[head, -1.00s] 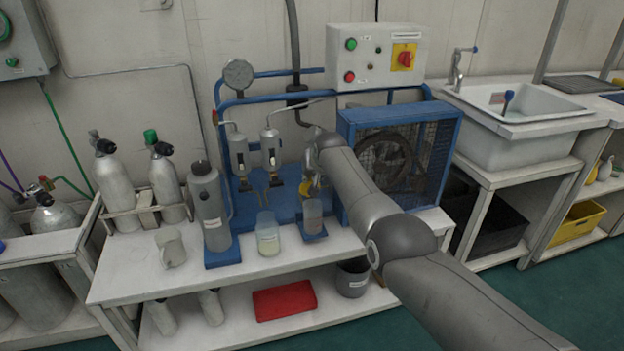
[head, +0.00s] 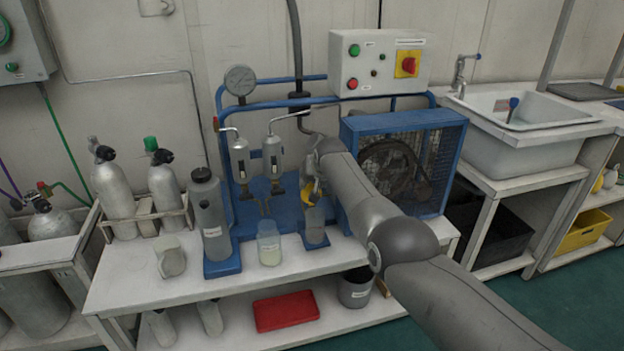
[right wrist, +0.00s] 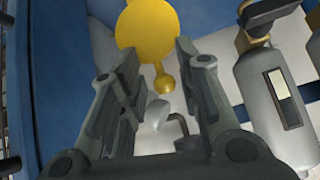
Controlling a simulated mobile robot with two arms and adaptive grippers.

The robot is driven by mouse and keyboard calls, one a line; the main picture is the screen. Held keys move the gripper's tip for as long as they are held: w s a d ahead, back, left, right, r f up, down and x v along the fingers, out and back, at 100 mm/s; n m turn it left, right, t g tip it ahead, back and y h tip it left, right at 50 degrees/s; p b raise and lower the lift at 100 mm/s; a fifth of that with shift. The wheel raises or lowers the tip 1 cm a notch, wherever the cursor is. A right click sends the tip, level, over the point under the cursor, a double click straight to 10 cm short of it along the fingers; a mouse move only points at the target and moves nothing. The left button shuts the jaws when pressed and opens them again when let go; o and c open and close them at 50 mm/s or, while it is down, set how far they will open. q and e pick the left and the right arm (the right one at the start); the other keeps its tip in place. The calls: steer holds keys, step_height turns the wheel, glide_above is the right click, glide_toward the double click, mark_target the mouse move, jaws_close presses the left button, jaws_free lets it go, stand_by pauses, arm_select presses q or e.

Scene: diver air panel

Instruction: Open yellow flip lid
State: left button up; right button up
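The yellow flip lid (right wrist: 152,28) shows in the right wrist view as a round disc with a small knobbed tab, just beyond my fingertips. In the head view the yellow lid (head: 311,191) is partly hidden by my right gripper, above a grey container (head: 314,222) in a blue holder. I cannot tell how far the lid is tilted. My right gripper (right wrist: 188,58) is open, its two fingers apart with nothing held between them. In the head view the right gripper (head: 307,178) is small and partly covered by my own arm. My left gripper is out of view.
Two grey filter cylinders (head: 273,158) hang just left of the gripper; one filter cylinder (right wrist: 272,95) is close at right in the wrist view. A blue caged fan unit (head: 400,165) stands to the right. A clear beaker (head: 269,243) and a grey bottle (head: 210,215) stand left.

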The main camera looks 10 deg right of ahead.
steer(key=shift+o, duration=0.2)
steer(key=shift+r, duration=0.1)
steer(key=v, duration=1.2)
stand_by(0.4)
steer(key=shift+s, duration=0.1)
